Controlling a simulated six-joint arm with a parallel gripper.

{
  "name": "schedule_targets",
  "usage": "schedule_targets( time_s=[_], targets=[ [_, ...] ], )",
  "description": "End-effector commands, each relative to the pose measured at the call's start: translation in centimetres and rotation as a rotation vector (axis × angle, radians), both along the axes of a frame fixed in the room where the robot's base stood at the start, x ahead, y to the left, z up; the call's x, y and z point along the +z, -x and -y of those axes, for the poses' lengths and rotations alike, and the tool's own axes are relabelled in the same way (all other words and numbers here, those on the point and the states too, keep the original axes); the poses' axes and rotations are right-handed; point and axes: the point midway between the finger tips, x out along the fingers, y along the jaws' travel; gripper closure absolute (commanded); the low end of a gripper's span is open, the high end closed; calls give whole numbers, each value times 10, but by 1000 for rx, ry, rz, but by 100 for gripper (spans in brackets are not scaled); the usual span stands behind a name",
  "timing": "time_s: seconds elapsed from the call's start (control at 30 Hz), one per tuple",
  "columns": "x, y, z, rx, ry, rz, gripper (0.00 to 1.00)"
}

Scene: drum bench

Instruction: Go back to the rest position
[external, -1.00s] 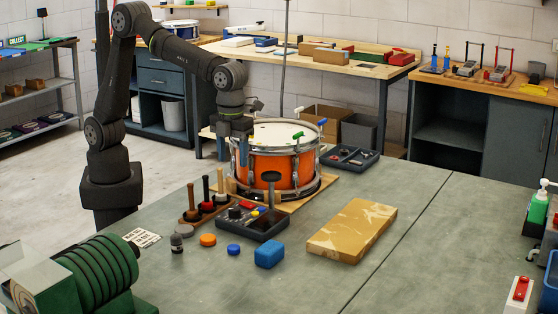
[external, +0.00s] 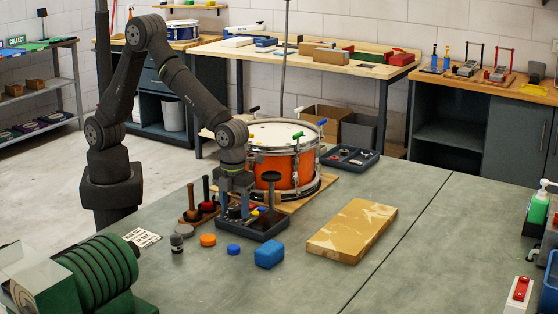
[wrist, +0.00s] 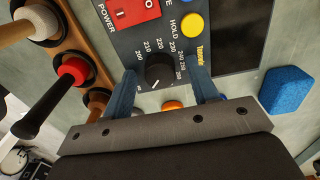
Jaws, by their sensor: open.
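A rack of mallets (external: 196,212) stands left of the gripper. A blue block (external: 269,254), an orange puck (external: 208,240) and a tan patterned slab (external: 352,230) lie on the bench. A dark upright knob-topped post (external: 271,178) stands just right.

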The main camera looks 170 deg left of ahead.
Motion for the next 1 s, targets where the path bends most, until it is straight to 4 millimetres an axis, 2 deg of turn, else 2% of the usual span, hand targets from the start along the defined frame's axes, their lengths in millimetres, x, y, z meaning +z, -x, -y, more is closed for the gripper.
schedule_targets(
  time_s=[0.33,0.47,1.0],
  targets=[
    [2,0,0,2,0,0,46],
    [12,0,0,0,-1,1,46],
    [114,-1,-1,0,-3,3,46]
  ],
)
